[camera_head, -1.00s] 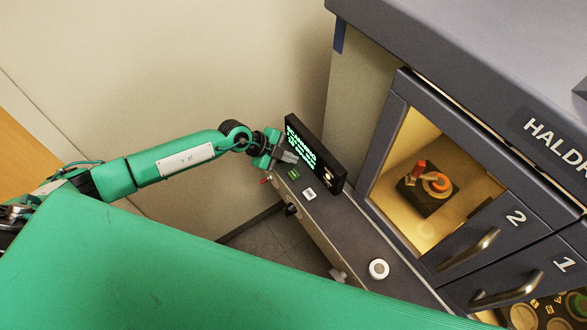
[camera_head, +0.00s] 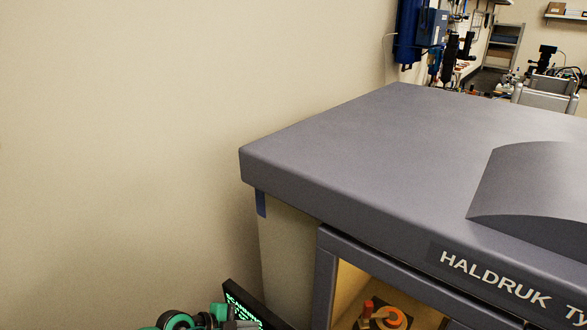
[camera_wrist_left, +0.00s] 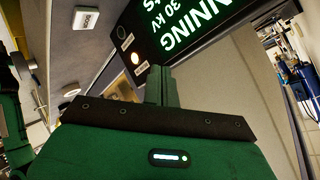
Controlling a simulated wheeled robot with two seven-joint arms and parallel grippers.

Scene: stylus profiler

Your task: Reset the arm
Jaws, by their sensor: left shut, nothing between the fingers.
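My left gripper (camera_head: 236,322) shows at the bottom edge of the head view, beside the black display (camera_head: 252,308) with green text. Its two fingers (camera_wrist_left: 161,86) are shut together with nothing between them in the left wrist view. The display (camera_wrist_left: 205,28) there reads "NNING" and "30 KV" and lies just beyond the fingertips. I cannot tell whether they touch it. A white button (camera_wrist_left: 85,17) is on the grey panel. Most of my left arm is out of the head view. My right gripper is not in view.
The big grey HALDRUK cabinet (camera_head: 360,150) fills the right of the head view. A plain wall (camera_head: 120,140) is on the left. Lab benches and shelves (camera_head: 500,50) stand far behind.

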